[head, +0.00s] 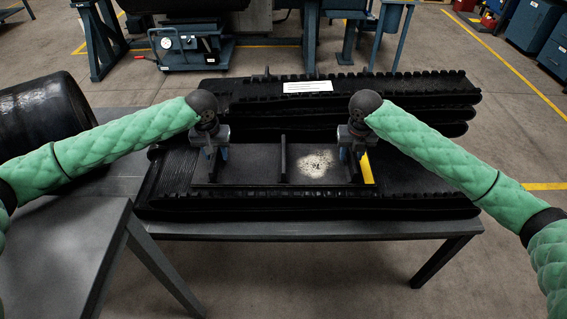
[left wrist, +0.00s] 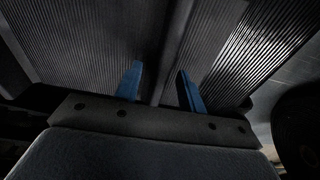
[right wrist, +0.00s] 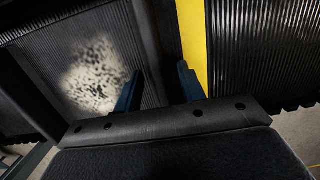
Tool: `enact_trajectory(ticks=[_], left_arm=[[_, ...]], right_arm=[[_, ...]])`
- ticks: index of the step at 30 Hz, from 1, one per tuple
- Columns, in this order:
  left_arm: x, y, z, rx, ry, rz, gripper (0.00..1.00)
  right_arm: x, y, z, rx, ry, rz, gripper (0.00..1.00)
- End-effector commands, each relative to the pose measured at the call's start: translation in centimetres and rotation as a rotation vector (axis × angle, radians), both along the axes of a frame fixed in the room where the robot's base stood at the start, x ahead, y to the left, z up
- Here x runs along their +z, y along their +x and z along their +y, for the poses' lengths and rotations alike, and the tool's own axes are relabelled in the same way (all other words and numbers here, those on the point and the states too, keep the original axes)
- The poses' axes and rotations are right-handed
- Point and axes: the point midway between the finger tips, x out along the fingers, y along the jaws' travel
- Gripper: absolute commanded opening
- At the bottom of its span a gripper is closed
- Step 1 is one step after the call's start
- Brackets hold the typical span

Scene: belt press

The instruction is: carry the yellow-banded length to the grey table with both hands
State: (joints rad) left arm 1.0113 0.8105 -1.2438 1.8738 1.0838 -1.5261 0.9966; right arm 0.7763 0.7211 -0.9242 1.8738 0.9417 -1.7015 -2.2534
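The yellow-banded length (head: 255,165) is a dark ribbed belt piece with a toothed front edge, upright cross ribs and a pale speckled patch. Its yellow band (head: 368,170) lies just right of my right gripper and also shows in the right wrist view (right wrist: 192,35). My left gripper (head: 212,153) is over its left part; in the left wrist view its blue fingers (left wrist: 160,80) stand apart, either side of a cross rib. My right gripper (head: 352,153) is open, its fingers (right wrist: 158,82) either side of another rib. A grey table (head: 60,250) stands at front left.
More dark toothed belt lengths (head: 400,85) lie stacked behind, with a white label (head: 307,87) on top. All rest on a dark table (head: 330,229). A black roll (head: 45,115) lies at left. Blue machinery (head: 190,50) stands behind.

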Motion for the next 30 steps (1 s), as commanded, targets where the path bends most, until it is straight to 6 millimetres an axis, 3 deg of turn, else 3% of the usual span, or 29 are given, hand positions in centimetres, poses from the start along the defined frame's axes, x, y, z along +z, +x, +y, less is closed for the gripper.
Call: enact_trajectory(ticks=[12,18,19,30], left_arm=[[-0.69,0.10,0.04,0.001,0.001,0.000,0.40],[-0.68,0.09,0.04,0.001,0.001,0.000,0.03],[-0.68,0.09,0.04,0.001,0.001,0.000,0.00],[-0.67,0.09,0.04,0.001,0.001,0.000,0.00]], right_arm=[[-0.67,0.09,0.02,0.000,0.001,0.000,0.40],[-0.66,0.10,0.02,0.000,0.001,0.000,0.03],[-0.66,0.10,0.02,0.000,0.001,0.000,0.00],[-0.64,0.10,0.02,0.000,0.001,-0.001,0.00]])
